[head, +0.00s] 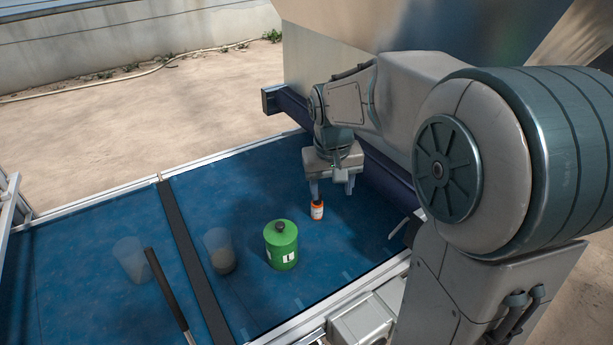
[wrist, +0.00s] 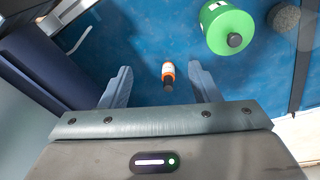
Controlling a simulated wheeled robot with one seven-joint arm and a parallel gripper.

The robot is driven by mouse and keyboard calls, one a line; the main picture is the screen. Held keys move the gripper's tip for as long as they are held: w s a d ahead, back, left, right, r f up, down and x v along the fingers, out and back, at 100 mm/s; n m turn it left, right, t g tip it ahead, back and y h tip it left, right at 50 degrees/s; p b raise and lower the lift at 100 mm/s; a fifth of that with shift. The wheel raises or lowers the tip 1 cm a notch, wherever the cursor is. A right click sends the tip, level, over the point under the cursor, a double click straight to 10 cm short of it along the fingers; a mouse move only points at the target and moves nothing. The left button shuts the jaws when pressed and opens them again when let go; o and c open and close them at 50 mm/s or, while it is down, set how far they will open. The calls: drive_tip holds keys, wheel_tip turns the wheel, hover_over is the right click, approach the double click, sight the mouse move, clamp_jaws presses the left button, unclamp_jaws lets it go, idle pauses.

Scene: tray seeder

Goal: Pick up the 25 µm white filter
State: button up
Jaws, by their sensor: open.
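I cannot make out a white filter in either view. A small orange bottle (head: 317,213) with a white label and a dark top stands on the blue surface. It also shows in the wrist view (wrist: 168,70), between the fingers as seen from there. My gripper (head: 332,190) is open, pointing down just behind and above the bottle in the head view. In the wrist view my gripper (wrist: 160,67) has its two fingers well apart on either side of the bottle, with visible gaps and nothing held.
A green canister (head: 281,247) with a dark knob stands in front-left of the bottle. Two clear cups (head: 131,256) (head: 219,242) stand farther left, one with grey contents. A dark strip (head: 195,262) crosses the blue surface. A dark rail (head: 283,104) runs behind my gripper.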

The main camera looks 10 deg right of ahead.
drive_tip(key=w+f+g+p, duration=0.1)
drive_tip(key=w+f, duration=0.2)
drive_tip(key=w, duration=0.6)
drive_tip(key=p, duration=0.1)
hover_over(317, 203)
drive_tip(key=w, duration=0.1)
drive_tip(key=f, duration=0.3)
drive_tip(key=shift+d+y, duration=0.35)
drive_tip(key=shift+y, duration=0.05)
drive_tip(key=shift+w+f, duration=0.1)
drive_tip(key=shift+f, duration=0.2)
wheel_tip(317, 203, down, 8)
drive_tip(key=shift+f+p, duration=0.2)
drive_tip(key=shift+p, duration=0.4)
drive_tip(key=shift+w+a+f+p, duration=0.15)
drive_tip(key=shift+f+p, duration=0.6)
drive_tip(key=shift+f, duration=1.8)
drive_tip(key=c, duration=1.1)
